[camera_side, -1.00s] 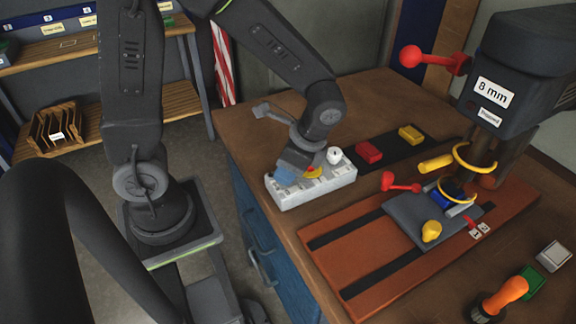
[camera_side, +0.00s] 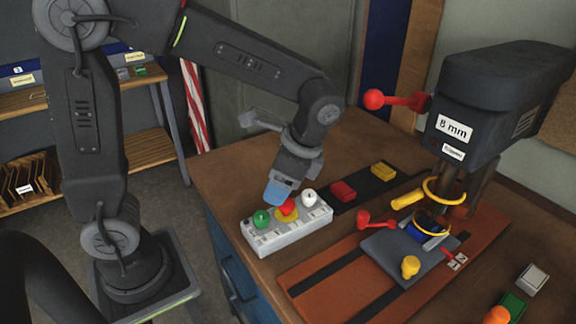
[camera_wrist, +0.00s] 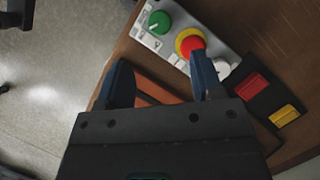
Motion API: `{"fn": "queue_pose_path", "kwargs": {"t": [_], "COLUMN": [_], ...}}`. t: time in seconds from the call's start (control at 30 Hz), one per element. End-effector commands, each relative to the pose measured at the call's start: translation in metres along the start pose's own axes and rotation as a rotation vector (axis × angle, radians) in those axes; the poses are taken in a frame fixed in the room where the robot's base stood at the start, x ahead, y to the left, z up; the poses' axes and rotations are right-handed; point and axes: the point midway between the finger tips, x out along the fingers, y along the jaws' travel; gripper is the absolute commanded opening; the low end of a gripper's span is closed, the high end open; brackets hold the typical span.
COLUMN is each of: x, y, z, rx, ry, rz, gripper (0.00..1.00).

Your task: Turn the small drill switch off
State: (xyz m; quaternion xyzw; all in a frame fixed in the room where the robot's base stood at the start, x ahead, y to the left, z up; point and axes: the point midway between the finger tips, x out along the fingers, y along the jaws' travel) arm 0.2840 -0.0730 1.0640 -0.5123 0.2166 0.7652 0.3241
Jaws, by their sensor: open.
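A white control box (camera_side: 287,232) lies on the brown bench. On it sit a green knob (camera_side: 261,218) at the left, a red button (camera_side: 286,207) on a yellow ring in the middle, and a white knob (camera_side: 309,197) at the right. In the wrist view, the green knob (camera_wrist: 159,21) shows a pale pointer line. My gripper (camera_side: 276,192) is just above the box, near the red button. In the wrist view my gripper (camera_wrist: 162,82) has its blue fingers apart with nothing between them. The right finger partly overlaps the box. Switch labels are too small to read.
A drill press (camera_side: 490,90) marked "8 mm" stands to the right, with red-knobbed levers. Its grey plate (camera_side: 410,255) lies on an orange-brown base. Red (camera_side: 342,191) and yellow (camera_side: 383,171) blocks rest on a black strip behind the box. Open floor lies left of the bench.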

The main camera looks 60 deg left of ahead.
Motion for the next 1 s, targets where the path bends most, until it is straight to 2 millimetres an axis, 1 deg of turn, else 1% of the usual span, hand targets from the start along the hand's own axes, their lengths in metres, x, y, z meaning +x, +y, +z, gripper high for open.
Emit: {"fn": "queue_pose_path", "kwargs": {"t": [0.03, 0.1, 0.2, 0.3, 0.4, 0.73, 0.87, 1.0], "x": [-0.011, -0.022, -0.034, -0.041, -0.044, -0.044, -0.046, -0.046], "y": [0.000, 0.000, 0.000, 0.000, 0.000, 0.001, 0.004, 0.012], "z": [-0.001, -0.001, 0.000, 0.000, 0.000, 0.002, 0.016, 0.042], "rx": [0.001, 0.001, 0.001, 0.000, 0.000, -0.010, -0.089, -0.266], "ry": [0.003, 0.002, 0.000, -0.001, -0.001, 0.010, 0.094, 0.271], "rz": [-0.003, -0.002, -0.001, -0.001, 0.000, -0.002, -0.015, -0.038], "gripper": [0.61, 0.61, 0.61, 0.61, 0.61, 0.61, 0.61, 0.61]}}
